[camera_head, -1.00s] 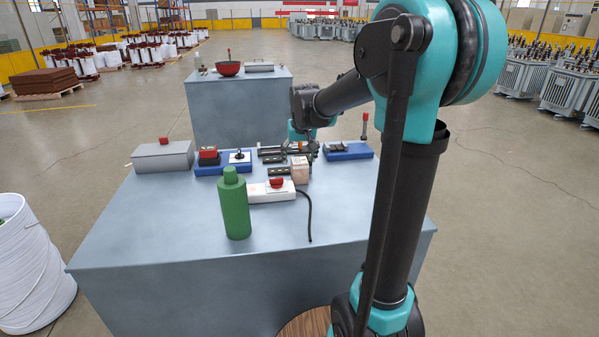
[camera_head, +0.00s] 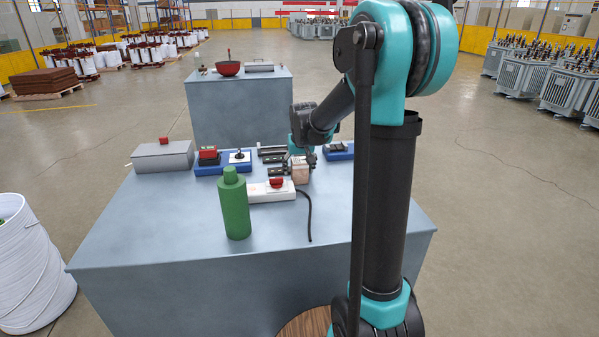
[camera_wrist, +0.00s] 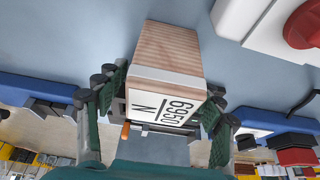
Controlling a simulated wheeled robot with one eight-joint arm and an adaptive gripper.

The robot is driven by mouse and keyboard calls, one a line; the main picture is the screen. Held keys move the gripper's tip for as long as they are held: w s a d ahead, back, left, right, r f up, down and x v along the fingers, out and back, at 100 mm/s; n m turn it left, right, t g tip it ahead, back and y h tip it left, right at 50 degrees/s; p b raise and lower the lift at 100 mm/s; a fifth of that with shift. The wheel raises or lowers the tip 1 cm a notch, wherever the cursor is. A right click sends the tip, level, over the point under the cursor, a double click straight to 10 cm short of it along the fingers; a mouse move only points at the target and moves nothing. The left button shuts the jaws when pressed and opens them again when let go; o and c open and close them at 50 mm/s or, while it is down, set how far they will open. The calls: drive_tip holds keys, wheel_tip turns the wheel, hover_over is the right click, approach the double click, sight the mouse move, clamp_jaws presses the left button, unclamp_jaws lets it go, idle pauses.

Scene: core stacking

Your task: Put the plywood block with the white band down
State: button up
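The plywood block with the white band (camera_head: 300,173) stands near the middle of the grey table, just behind and right of a white switch box (camera_head: 262,192). In the wrist view the block (camera_wrist: 170,50) shows its wood layers, a white band and a label reading "6950 N". My gripper (camera_head: 305,160) is at the block from behind; in the wrist view its two fingers (camera_wrist: 165,100) lie close against either side of the block's near end. It looks shut on the block. Whether the block's underside touches the table is hard to tell.
A green bottle (camera_head: 235,207) stands at the front. A black cable (camera_head: 309,220) runs forward from the switch box. Blue-based devices (camera_head: 222,166) and a grey box (camera_head: 163,156) line the back left. The front right tabletop (camera_head: 345,215) looks free.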

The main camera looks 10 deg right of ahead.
drive_tip(key=c, duration=1.3)
drive_tip(key=shift+o, duration=0.2)
wheel_tip(320, 180, up, 20)
